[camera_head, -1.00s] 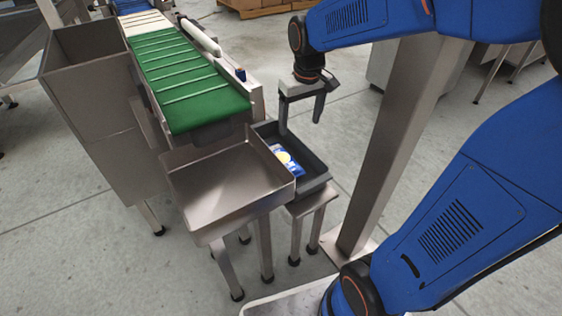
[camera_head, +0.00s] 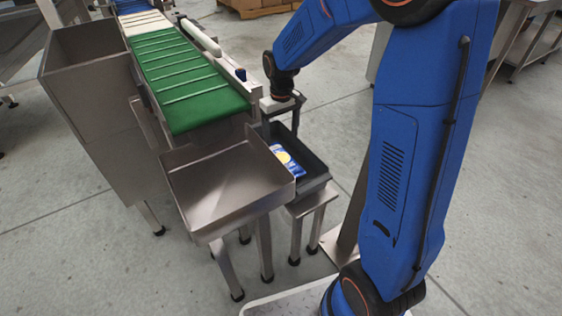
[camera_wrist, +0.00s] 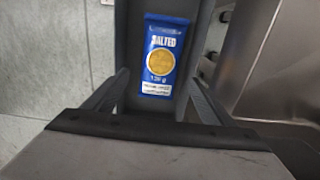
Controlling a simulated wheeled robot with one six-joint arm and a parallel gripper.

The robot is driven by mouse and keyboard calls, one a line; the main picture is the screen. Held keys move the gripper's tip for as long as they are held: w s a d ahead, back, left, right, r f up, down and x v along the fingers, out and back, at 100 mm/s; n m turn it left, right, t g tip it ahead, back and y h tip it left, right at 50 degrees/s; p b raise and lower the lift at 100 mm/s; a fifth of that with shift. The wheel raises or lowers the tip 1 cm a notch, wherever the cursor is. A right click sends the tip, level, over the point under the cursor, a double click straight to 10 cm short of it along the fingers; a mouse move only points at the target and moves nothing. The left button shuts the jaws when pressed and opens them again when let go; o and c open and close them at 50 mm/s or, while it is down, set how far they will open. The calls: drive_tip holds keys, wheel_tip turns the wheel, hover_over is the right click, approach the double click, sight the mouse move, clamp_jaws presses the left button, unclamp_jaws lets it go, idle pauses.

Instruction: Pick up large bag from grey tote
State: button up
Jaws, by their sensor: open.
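The large bag (camera_head: 287,160) is blue with a yellow disc and lies in the grey tote (camera_head: 316,184), partly hidden by the tray's rim in the head view. In the wrist view the bag (camera_wrist: 159,62) lies flat, its "SALTED" label upright, between the walls of the tote (camera_wrist: 195,38). My gripper (camera_head: 282,128) is over the tote's far end in the head view. In the wrist view my gripper (camera_wrist: 158,82) is open and empty, one finger on either side of the bag's lower end. The fingers' height above the bag is hard to tell.
A steel tray (camera_head: 215,185) stands directly left of the tote, close to its wall. The green conveyor (camera_head: 195,85) ends behind it. The tote rests on a small steel stand (camera_head: 312,204). Open floor lies to the right.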

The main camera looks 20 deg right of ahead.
sight(281, 156)
wheel_tip(281, 156, down, 12)
drive_tip(key=shift+f, duration=0.1)
idle(0.5)
drive_tip(key=c, duration=0.8)
